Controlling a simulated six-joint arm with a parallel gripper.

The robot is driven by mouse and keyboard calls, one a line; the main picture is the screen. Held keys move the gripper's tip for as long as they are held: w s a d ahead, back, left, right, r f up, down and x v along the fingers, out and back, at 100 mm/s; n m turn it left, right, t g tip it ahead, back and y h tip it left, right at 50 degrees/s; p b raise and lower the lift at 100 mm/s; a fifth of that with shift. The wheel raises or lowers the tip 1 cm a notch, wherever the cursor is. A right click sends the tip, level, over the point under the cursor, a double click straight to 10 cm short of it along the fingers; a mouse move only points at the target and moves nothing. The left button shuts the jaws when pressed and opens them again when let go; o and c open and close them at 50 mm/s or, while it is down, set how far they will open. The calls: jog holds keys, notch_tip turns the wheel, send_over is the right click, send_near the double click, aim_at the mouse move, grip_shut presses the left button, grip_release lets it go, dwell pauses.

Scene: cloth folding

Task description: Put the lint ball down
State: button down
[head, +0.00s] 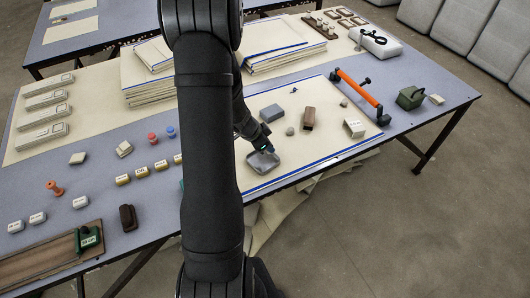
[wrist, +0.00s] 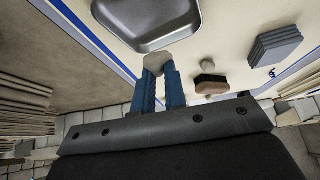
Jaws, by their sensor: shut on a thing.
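My gripper (wrist: 160,72) has blue fingers. They are shut on a pale, rounded lint ball (wrist: 154,61), which shows between the fingertips in the wrist view. A shallow grey tray (wrist: 186,33) lies just beyond the fingertips there. In the head view my gripper (head: 267,146) is over the far edge of the grey tray (head: 263,168), and the held lint ball cannot be made out. I cannot tell its exact height above the tray.
An orange-handled bar (head: 358,88) lies at the right. Cloth stacks (head: 148,80) stand farther back.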

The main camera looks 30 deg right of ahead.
jog(key=shift+w+a+f, duration=0.25)
jog(key=shift+w+f, duration=0.2)
jog(key=shift+w, duration=0.1)
jog(key=shift+f, duration=1.9)
jog(key=c, duration=1.5)
grip_release()
jog(key=shift+c, duration=0.2)
jog(key=shift+r, duration=0.1)
jog(key=v, duration=1.1)
jog(key=shift+a+r, duration=0.25)
jog(key=shift+r, duration=0.1)
